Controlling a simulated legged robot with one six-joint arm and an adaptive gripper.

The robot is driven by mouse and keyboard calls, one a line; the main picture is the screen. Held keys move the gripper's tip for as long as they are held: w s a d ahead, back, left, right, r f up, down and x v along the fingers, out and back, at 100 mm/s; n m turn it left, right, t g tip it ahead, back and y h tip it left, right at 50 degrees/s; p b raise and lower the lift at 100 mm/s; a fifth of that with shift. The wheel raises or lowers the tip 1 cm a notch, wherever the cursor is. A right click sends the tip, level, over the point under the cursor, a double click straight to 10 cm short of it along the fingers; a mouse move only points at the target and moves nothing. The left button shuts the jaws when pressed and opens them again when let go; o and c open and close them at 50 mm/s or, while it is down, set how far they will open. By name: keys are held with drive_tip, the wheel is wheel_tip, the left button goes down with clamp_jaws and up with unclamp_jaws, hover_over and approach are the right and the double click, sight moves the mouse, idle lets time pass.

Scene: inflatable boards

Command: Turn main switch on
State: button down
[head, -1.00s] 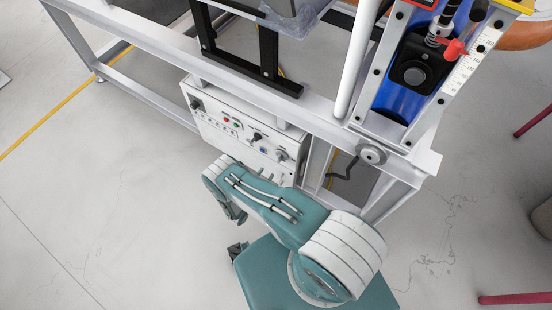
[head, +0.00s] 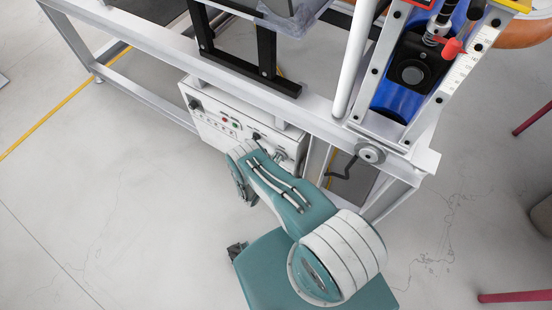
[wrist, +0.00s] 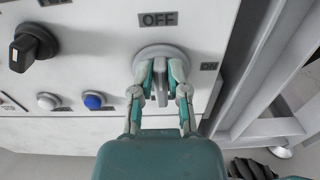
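The main switch is a grey rotary knob (wrist: 161,88) on a round grey base on the white control panel, large in the wrist view. Its handle stands upright in the picture, in line with the OFF label (wrist: 158,19) above it. An ON label (wrist: 208,66) is to the right of the base. My gripper (wrist: 162,72) has one finger on each side of the handle, with visible gaps; it is open. The fingertips overlap the base in the picture; whether they touch it I cannot tell.
The control panel (head: 212,128) is under the metal bench frame (head: 150,45). A black knob (wrist: 34,46), a white button (wrist: 48,101) and a blue button (wrist: 93,101) are left of the switch. A frame leg (wrist: 262,70) stands close on the right. Open floor lies left.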

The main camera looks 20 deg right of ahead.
sight(284, 159)
drive_tip(key=shift+m, duration=0.4)
drive_tip(key=shift+s+d+f+m, duration=0.2)
drive_tip(key=shift+s+f+m, duration=0.15)
drive_tip(key=shift+m, duration=2.5)
drive_tip(key=shift+s+d+f+m, duration=0.25)
drive_tip(key=shift+f+m, duration=0.15)
drive_tip(key=shift+m, duration=2.5)
drive_tip(key=shift+s+d+f+m, duration=0.2)
drive_tip(key=shift+s+f+m, duration=0.15)
drive_tip(key=shift+m, duration=2.5)
drive_tip(key=shift+f, duration=0.1)
drive_tip(key=c, duration=0.7)
unclamp_jaws()
drive_tip(key=shift+o, duration=0.2)
drive_tip(key=shift+d, duration=0.1)
drive_tip(key=shift+w, duration=0.1)
